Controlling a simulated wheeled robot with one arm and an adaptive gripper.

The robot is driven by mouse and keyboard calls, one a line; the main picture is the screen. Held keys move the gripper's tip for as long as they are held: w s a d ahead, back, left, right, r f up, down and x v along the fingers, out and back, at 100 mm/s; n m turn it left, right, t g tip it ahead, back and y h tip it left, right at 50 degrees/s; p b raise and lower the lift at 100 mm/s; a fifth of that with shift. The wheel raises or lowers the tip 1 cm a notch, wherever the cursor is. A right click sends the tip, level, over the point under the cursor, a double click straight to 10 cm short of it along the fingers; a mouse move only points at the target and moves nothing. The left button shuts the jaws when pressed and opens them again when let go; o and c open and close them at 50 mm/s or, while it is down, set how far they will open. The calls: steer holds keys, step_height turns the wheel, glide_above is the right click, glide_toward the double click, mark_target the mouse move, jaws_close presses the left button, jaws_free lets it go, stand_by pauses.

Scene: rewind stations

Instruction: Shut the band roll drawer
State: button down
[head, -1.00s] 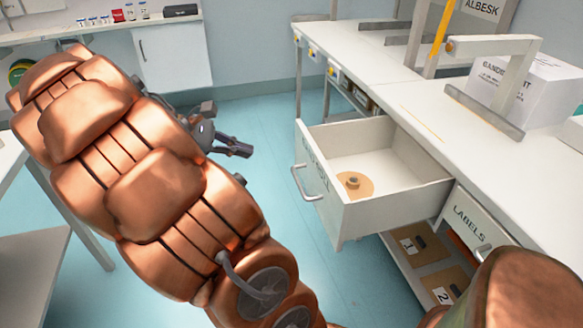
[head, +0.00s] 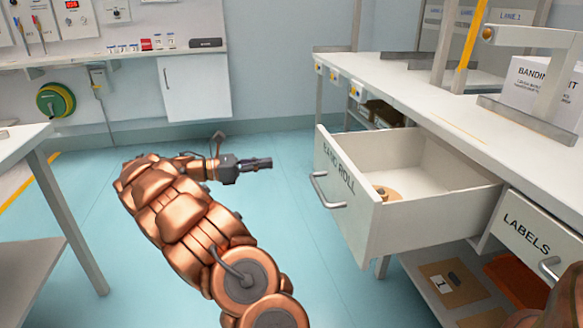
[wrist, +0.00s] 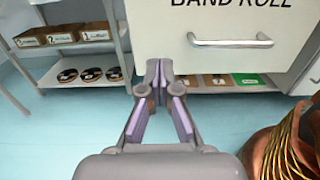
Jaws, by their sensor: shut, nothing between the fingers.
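The band roll drawer (head: 347,198) stands pulled well out from the bench in the head view. Its front carries the words BAND ROLL and a bar handle (head: 328,191). A tan roll (head: 385,192) lies inside. My gripper (head: 268,163) is left of the drawer front, apart from it, with its fingers pointing towards it. In the wrist view the drawer front (wrist: 170,45) and its handle (wrist: 232,43) are ahead, the handle up and to the right of the fingertips (wrist: 159,65). The fingers are shut with nothing between them.
The labels drawer (head: 525,235) is to the right, closed. The bench top (head: 430,90) runs along the back right. A white table (head: 20,145) stands at the left. Open floor (head: 290,215) lies between.

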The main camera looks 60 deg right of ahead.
mark_target(321, 157)
steer(key=b+x, duration=0.5)
steer(key=x, duration=0.7)
steer(key=shift+f+b, duration=0.1)
steer(key=shift+b, duration=0.2)
steer(key=shift+x, duration=0.8)
steer(key=shift+r, duration=0.2)
